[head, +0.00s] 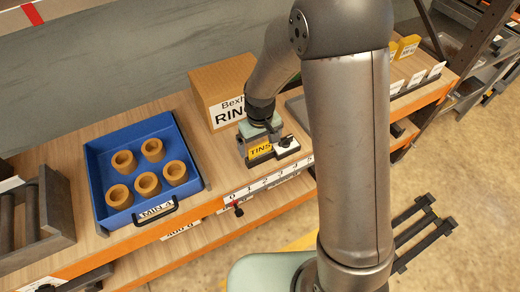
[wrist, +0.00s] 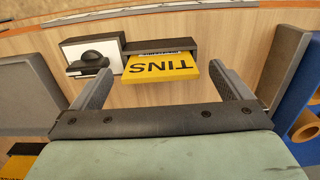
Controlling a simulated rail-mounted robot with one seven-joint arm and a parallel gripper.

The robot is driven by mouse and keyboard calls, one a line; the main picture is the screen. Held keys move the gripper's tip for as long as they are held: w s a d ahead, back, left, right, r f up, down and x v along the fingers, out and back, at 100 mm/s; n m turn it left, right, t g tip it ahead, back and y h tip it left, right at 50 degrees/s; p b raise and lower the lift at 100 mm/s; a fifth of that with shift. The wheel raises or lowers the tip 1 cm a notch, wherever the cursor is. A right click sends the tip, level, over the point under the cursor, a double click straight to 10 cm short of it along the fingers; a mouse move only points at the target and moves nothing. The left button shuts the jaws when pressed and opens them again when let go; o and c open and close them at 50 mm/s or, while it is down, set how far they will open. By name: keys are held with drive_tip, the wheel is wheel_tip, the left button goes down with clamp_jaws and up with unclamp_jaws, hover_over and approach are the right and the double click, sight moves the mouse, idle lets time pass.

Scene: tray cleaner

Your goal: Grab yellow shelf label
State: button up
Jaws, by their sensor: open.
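The yellow shelf label reading TINS (head: 260,150) stands in a dark holder near the front of the wooden shelf. In the wrist view, the yellow label (wrist: 160,67) appears upside down, its far edge in the dark holder (wrist: 165,45). My gripper (wrist: 161,72) is open, with one finger to each side of the label.
A white block with a black knob (wrist: 92,58) sits right beside the holder, close to my left finger. A cardboard box (head: 222,85) stands behind. A blue tray (head: 100,190) with several orange cups is at left. Other yellow labels (head: 408,46) are at back right.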

drive_tip(key=shift+f, duration=0.95)
drive_tip(key=shift+c, duration=0.4)
drive_tip(key=c, duration=1)
